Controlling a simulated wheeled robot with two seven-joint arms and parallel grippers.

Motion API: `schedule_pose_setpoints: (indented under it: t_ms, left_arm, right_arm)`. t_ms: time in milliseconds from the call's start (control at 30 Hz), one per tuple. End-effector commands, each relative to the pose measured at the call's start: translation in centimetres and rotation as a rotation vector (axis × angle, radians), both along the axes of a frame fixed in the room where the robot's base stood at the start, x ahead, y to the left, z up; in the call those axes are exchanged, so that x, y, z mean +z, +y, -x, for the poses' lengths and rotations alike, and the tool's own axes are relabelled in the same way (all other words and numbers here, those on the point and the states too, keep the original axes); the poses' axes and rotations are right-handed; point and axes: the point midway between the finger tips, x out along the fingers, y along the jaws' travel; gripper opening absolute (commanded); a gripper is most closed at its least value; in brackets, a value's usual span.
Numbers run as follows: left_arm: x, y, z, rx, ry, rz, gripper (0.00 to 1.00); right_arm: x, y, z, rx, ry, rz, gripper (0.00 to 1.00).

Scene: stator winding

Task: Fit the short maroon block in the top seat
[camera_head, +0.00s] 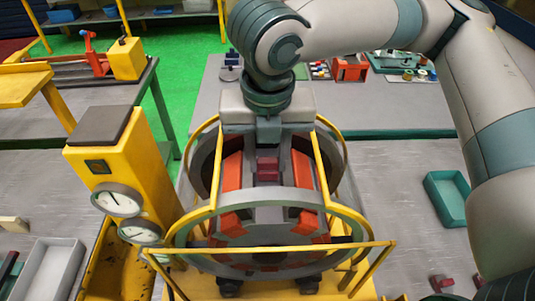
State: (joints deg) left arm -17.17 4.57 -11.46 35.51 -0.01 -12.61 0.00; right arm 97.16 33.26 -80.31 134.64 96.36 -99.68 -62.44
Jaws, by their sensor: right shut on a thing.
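My right gripper (268,155) comes down from above, over the middle of the stator (268,205), a grey ring in a yellow frame. It is shut on a small maroon block (267,169), which shows between its fingers. The gripper and the block cover the top seat, so I cannot tell whether the block touches it. Orange-red pieces (232,173) sit inside the ring on both sides. My left gripper is not in view.
Yellow rails (325,165) surround the stator closely. A yellow post with gauges (118,198) stands at the left. A teal tray (448,198) is at the right. Small maroon pieces (440,283) lie at the lower right. A pale tray (50,270) is at the lower left.

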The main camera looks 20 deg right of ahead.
Motion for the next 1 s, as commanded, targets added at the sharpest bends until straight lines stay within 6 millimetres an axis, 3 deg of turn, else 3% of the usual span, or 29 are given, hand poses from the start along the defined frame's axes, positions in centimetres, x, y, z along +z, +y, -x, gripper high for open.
schedule_pose_setpoints:
  t_ms: [833, 867, 933, 1000]
  left_arm:
    - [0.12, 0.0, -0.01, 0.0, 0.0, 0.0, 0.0]
    - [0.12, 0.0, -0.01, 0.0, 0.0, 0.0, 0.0]
    - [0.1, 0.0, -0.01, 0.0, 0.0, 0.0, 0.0]
    - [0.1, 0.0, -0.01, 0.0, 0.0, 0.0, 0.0]
  right_arm:
    - [-0.4, 0.0, -0.02, 0.0, 0.0, -0.001, 0.0]
    - [-0.42, 0.01, -0.03, 0.0, -0.001, -0.001, 0.33]
    - [-0.42, 0.01, -0.03, 0.0, -0.001, -0.001, 0.5]
    - [-0.42, 0.0, -0.02, 0.0, -0.001, -0.001, 0.53]
